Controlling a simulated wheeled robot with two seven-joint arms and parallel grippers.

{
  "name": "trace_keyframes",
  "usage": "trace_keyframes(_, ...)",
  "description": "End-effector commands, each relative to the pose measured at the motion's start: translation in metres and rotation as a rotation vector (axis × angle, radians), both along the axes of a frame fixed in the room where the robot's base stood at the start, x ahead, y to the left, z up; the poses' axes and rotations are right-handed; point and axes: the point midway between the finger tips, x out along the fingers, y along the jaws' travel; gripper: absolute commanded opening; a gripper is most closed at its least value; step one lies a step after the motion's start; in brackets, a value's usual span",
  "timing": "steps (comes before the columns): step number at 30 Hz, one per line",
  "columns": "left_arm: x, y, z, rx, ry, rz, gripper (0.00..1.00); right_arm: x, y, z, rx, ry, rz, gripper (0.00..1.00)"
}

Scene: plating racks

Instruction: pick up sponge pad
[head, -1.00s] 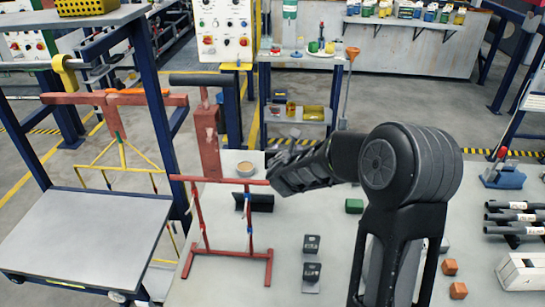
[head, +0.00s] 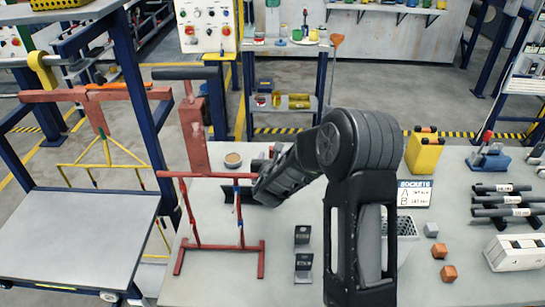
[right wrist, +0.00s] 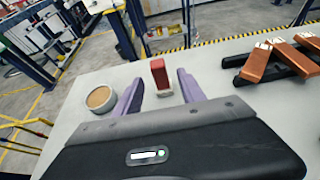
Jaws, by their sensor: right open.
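A small upright red block with a pale lower part (right wrist: 159,72) stands on the grey bench in the right wrist view. I cannot tell for sure whether it is the sponge pad. My right gripper (right wrist: 160,80) is open, its two purple fingers apart, with the block beyond and between their tips; no contact shows. A round dish with a tan top (right wrist: 100,98) is left of the fingers; it also shows in the head view (head: 232,160). In the head view my right forearm hides the fingers. My left gripper is not in view.
A red frame stand (head: 240,215) is left of my right arm. Black brackets (head: 303,236) stand in front. Copper bars lie on a dark rack (right wrist: 238,62) at the wrist view's right. A yellow can (head: 425,153) and orange cubes (head: 440,251) are on the right.

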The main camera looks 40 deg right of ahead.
Motion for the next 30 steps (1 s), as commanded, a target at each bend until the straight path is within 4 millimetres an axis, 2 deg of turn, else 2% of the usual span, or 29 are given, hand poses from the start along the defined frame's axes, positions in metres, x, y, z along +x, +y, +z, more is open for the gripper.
trace_keyframes(1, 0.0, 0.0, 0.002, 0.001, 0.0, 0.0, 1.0, 0.001, -0.001, -0.008, 0.0, 0.002, -0.001, 0.47)
trace_keyframes(6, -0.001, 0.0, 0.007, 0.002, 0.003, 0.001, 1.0, 0.017, -0.013, -0.013, 0.0, -0.001, -0.001, 0.47)
trace_keyframes(19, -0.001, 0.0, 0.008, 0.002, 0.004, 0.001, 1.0, 0.022, -0.017, -0.015, -0.001, -0.002, -0.001, 0.47)
trace_keyframes(30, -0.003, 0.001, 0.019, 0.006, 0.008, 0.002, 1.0, 0.055, -0.042, -0.032, -0.001, -0.001, 0.0, 0.47)
